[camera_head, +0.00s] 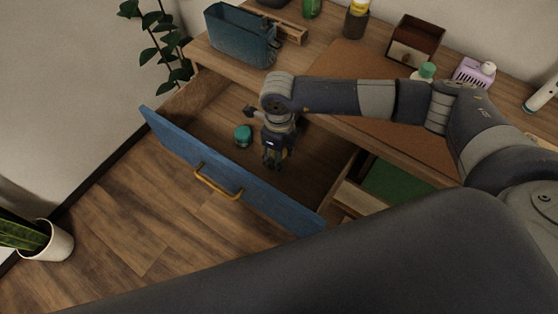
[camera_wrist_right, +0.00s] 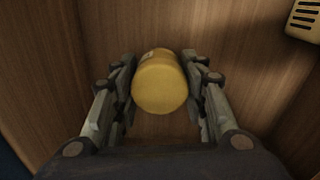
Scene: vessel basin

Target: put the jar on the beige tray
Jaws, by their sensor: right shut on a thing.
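My right gripper (camera_head: 276,158) reaches down into the open blue-fronted drawer (camera_head: 235,175). In the right wrist view its fingers (camera_wrist_right: 165,92) are shut on a yellow, round-ended cylinder (camera_wrist_right: 160,82), which may be the jar. In the head view the gripper hides this cylinder. A small container with a teal lid (camera_head: 243,135) stands in the drawer just left of the gripper, apart from it. I cannot make out a beige tray for sure in either view. My left gripper is not in view.
The drawer walls surround the gripper. On the desktop are a blue bin (camera_head: 240,36), a brown box (camera_head: 415,40), a green-capped bottle (camera_head: 426,72) and a purple container (camera_head: 474,72). A green surface (camera_head: 395,187) shows in a compartment right of the drawer. A beige slotted thing (camera_wrist_right: 304,20) shows in the wrist view.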

